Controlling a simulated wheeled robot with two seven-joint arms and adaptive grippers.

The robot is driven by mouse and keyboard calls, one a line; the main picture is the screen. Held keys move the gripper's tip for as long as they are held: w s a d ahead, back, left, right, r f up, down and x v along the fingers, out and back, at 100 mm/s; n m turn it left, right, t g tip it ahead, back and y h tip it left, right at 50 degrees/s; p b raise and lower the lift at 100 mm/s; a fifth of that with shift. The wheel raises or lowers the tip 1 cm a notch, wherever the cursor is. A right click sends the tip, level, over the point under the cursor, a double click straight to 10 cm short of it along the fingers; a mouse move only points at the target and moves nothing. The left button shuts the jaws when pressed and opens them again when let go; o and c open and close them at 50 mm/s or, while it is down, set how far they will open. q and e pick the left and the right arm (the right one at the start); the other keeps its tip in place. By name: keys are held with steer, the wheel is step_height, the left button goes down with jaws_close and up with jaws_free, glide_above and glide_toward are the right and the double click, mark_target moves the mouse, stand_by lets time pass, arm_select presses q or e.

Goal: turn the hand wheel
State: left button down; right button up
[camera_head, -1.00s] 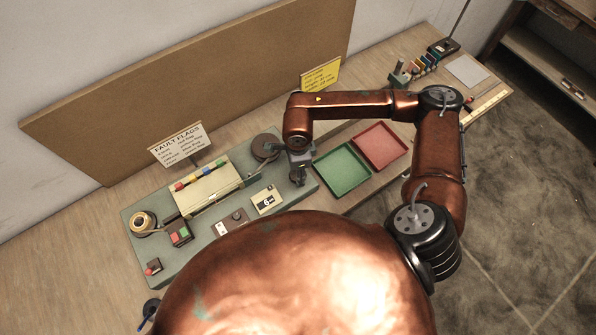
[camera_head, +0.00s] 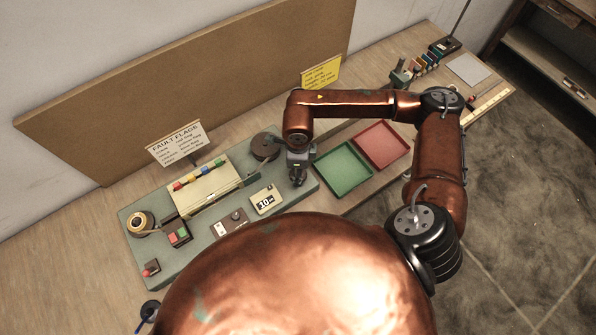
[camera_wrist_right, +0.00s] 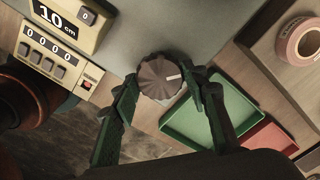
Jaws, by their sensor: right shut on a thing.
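The hand wheel is a brown ribbed knob (camera_wrist_right: 160,78) with a white mark on its face. It sits at the edge of the grey-green machine base (camera_head: 190,258). My right gripper (camera_head: 298,180) is over the base's right end, and its fingers are on both sides of the knob in the right wrist view (camera_wrist_right: 163,98), shut on it. In the head view the gripper hides the knob. The length display (camera_head: 265,200) reads 10, and in the wrist view the display (camera_wrist_right: 52,20) reads 10 cm. My left gripper is not in view.
A green tray (camera_head: 343,168) and a red tray (camera_head: 383,147) lie right of the base. A dark reel (camera_head: 265,147) stands behind the gripper, and a tape roll (camera_head: 139,222) is at the base's left. A fault-flags sign (camera_head: 179,143) stands behind. A counter (camera_wrist_right: 44,52) reads zeros.

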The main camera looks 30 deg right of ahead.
steer(key=m+b, duration=0.1)
steer(key=m, duration=0.2)
steer(key=shift+m+b, duration=0.35)
steer(key=shift+m, duration=1.05)
steer(key=o, duration=1.2)
steer(key=shift+c, duration=0.2)
step_height(320, 180, up, 12)
